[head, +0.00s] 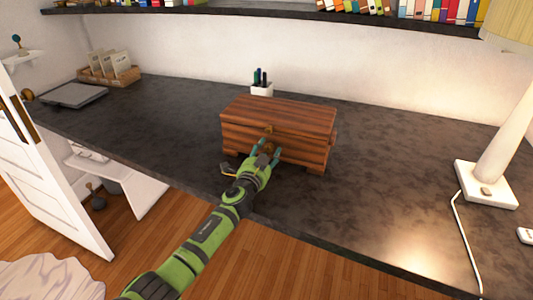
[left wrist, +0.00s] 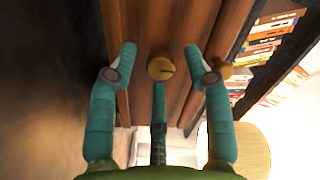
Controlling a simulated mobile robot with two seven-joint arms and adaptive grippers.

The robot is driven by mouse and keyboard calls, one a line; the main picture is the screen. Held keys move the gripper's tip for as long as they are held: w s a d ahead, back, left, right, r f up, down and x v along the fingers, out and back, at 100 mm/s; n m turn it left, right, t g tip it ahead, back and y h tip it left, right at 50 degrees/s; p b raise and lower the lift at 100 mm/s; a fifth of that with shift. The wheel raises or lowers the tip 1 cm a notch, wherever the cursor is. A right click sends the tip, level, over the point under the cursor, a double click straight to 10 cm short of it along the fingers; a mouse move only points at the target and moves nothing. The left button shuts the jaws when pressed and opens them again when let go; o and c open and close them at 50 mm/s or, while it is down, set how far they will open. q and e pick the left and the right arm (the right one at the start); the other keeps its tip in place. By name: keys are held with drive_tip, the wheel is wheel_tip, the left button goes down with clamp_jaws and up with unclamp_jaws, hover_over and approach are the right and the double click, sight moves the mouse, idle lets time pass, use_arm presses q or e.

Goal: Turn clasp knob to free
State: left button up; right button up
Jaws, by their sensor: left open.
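A reddish-brown wooden chest (head: 290,112) stands shut on the dark desk. In the left wrist view, a round brass knob (left wrist: 161,68) with a dark slot sits on the chest's wooden front (left wrist: 165,25). My left gripper (head: 269,147) is at the chest's front, open, with its teal fingers apart. In the left wrist view, the fingers of the gripper (left wrist: 160,55) lie on either side of the knob, with gaps to it. A third finger is below it. A second brass fitting (left wrist: 226,71) shows partly behind the right finger. My right gripper is not in view.
A small brass-and-dark object (head: 228,169) lies left of my gripper. A white pen cup (head: 262,89) stands behind the chest. A lamp (head: 487,186) is at right, a closed laptop (head: 73,95) at left.

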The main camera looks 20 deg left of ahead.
use_arm(q)
clamp_jaws()
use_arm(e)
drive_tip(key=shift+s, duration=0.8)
use_arm(q)
drive_tip(key=m, duration=0.4)
drive_tip(key=shift+m, duration=0.3)
drive_tip(key=m, duration=0.4)
drive_tip(key=shift+m, duration=0.3)
drive_tip(key=m, duration=0.4)
drive_tip(key=shift+m, duration=0.3)
drive_tip(key=shift+m+p, duration=0.45)
drive_tip(key=shift+m, duration=1.65)
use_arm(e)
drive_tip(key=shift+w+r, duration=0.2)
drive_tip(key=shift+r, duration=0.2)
